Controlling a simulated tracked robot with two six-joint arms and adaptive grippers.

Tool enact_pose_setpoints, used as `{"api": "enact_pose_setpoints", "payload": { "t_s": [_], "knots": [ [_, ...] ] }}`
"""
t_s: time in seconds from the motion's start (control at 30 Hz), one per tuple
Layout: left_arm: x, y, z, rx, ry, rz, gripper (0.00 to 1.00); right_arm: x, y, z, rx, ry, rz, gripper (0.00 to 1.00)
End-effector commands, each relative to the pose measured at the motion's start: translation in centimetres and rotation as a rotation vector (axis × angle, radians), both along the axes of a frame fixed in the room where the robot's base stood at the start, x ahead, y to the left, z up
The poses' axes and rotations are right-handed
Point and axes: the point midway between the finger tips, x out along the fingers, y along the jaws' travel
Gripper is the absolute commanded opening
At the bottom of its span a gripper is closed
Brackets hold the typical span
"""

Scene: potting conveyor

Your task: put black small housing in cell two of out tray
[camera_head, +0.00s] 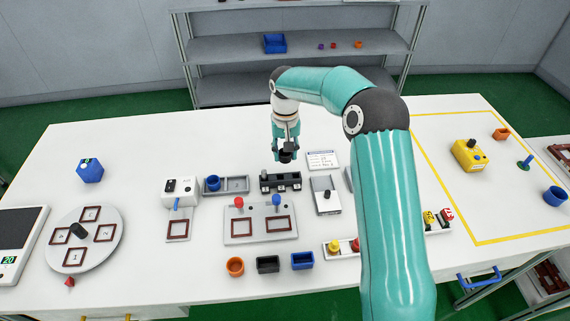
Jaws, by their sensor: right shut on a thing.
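My right gripper (286,150) hangs fingers-down above the middle of the table, toward its back. It is shut on the black small housing (286,156), a dark piece showing between and below the fingertips, held above the black rack. A grey two-cell tray (236,185) lies to the left of and below the gripper; I take it for the out tray, though no label is readable. A round blue housing (213,182) sits in its left cell, and its right cell looks empty. My left gripper is not in view.
The black rack (280,181) stands right beside the tray. A white press-like machine (180,191) stands to the tray's left. A grey plate with red and blue knobs (259,239) lies in front. Orange, black and blue containers (268,264) stand near the front edge. The back left table is mostly clear.

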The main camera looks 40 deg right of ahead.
Motion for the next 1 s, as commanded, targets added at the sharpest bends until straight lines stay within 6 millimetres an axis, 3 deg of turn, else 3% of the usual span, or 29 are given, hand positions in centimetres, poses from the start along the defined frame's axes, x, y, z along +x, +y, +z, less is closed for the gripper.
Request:
{"api": "enact_pose_setpoints", "payload": {
  "t_s": [0.5, 0.87, 0.9, 1.0],
  "knots": [
    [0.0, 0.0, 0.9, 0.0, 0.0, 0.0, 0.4, -0.1, -0.2, -5.2, 0.0, 0.0, -0.003, 0.18],
    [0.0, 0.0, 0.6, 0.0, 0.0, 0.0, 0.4, -0.1, -0.2, -5.8, -0.001, -0.001, -0.003, 0.18],
    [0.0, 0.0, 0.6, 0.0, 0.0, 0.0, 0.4, -0.1, -0.2, -5.7, -0.001, -0.001, -0.004, 0.42],
    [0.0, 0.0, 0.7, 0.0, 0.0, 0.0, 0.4, -0.1, -0.2, -5.7, -0.001, -0.001, -0.004, 0.58]
  ]
}}
